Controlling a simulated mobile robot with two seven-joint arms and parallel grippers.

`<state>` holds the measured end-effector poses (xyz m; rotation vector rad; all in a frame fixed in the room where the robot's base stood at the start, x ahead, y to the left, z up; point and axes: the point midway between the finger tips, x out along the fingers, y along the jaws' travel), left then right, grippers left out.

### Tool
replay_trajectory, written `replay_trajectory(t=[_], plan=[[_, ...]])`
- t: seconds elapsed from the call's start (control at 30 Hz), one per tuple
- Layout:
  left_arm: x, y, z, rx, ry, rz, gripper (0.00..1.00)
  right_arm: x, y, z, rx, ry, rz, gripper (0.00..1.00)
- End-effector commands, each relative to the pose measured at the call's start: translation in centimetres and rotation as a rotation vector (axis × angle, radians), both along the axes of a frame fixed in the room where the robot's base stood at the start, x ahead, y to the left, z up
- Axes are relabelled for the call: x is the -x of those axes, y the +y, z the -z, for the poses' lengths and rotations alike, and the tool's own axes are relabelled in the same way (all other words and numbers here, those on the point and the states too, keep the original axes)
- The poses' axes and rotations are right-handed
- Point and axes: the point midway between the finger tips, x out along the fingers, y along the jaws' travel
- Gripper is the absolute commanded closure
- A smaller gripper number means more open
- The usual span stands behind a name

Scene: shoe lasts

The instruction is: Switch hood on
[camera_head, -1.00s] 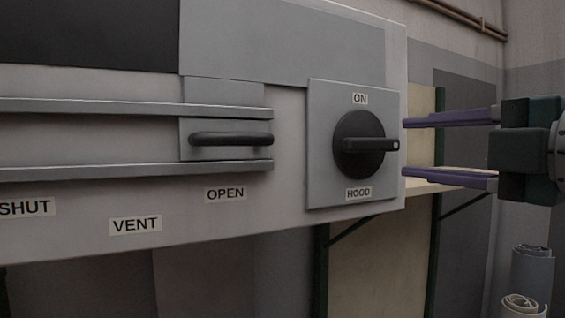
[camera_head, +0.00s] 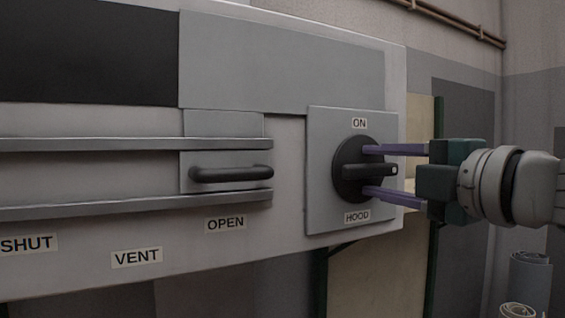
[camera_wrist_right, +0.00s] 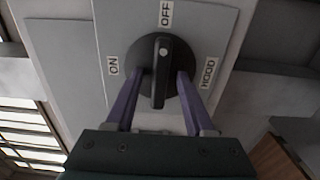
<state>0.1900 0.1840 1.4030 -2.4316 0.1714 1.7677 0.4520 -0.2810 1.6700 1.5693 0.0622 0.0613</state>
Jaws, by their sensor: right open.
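The hood switch is a round black knob (camera_head: 349,186) with a bar handle (camera_head: 360,171) on a grey square plate (camera_head: 323,140). The handle lies level, with a pale dot at its right end. The ON label (camera_head: 359,123) is above the knob and the HOOD label (camera_head: 357,216) below. In the right wrist view, the handle (camera_wrist_right: 160,85) has its dotted end toward the OFF label (camera_wrist_right: 166,13). My right gripper (camera_head: 368,170) is open, one purple finger on each side of the handle, with small gaps. My left gripper is not in view.
Left of the switch, a slider with a dark handle (camera_head: 231,174) sits between two rails (camera_head: 90,144), above the OPEN (camera_head: 225,223), VENT (camera_head: 136,257) and SHUT (camera_head: 27,243) labels. Rolled sheets (camera_head: 530,280) stand at the lower right.

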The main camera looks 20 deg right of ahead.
Motion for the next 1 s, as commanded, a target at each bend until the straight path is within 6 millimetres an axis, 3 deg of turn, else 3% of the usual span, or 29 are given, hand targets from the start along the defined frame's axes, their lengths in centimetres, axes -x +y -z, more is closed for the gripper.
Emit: replay_trajectory(t=[0.2,0.7,1.0], plan=[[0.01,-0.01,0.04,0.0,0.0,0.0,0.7,-0.01,0.0,0.06,0.0,0.0,0.0,0.46],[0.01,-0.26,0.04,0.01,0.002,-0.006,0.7,0.0,-0.02,0.05,0.0,0.0,0.001,1.0],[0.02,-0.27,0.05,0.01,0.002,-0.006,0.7,0.0,-0.02,0.06,0.0,0.001,0.001,1.0]])
